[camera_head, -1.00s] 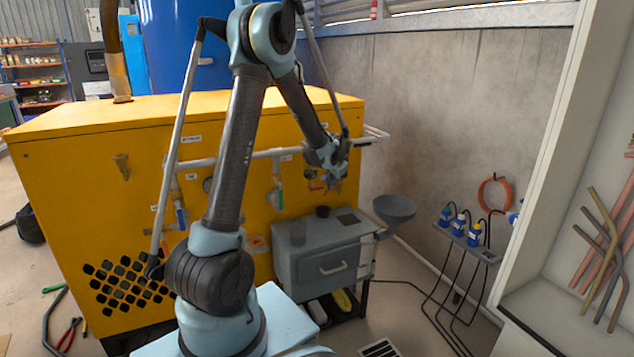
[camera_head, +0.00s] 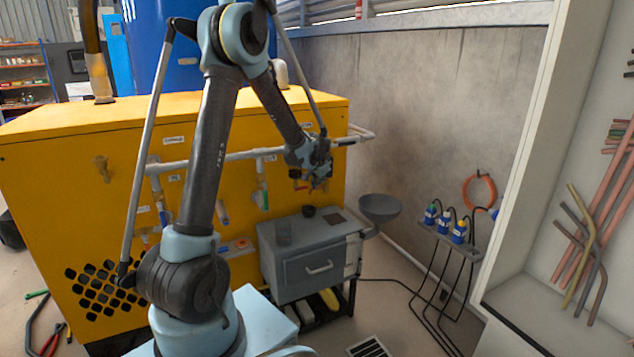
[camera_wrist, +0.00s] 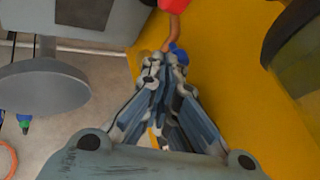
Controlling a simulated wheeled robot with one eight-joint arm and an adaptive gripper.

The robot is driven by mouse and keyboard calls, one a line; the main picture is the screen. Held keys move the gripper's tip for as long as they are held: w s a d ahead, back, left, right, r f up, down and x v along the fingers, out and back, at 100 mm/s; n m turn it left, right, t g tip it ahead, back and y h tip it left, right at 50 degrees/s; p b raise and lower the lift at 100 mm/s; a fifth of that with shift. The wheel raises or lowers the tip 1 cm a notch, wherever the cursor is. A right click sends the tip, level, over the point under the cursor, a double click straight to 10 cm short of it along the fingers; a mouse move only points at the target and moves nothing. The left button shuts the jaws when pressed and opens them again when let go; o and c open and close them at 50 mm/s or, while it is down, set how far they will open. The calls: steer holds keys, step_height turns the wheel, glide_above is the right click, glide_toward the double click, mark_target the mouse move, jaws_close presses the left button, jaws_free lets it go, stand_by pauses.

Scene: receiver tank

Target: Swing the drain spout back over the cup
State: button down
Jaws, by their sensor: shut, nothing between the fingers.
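My gripper (camera_head: 319,184) is shut and empty, in front of the yellow machine's pipe and above the grey cabinet. In the wrist view its closed fingertips (camera_wrist: 155,66) are beside a copper-brown tube (camera_wrist: 171,32), which looks like the drain spout, with a red part (camera_wrist: 174,4) above it and a blue part (camera_wrist: 180,55) next to it. Whether they touch cannot be told. In the head view a red part (camera_head: 297,187) shows beside my gripper; the spout itself is mostly hidden there. A small dark cup (camera_head: 309,211) stands on the cabinet top, below and slightly left of my gripper.
The pale pipe (camera_head: 240,156) with other valves crosses the yellow machine (camera_head: 60,190). Blue plugs (camera_head: 458,230) stand on a shelf farther right.

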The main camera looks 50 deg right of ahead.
steer(key=s+a+r, duration=0.4)
steer(key=s+r, duration=0.3)
steer(key=r, duration=0.1)
steer(key=shift+s+a, duration=0.2)
steer(key=shift+a, duration=0.1)
steer(key=shift+s+r, duration=0.1)
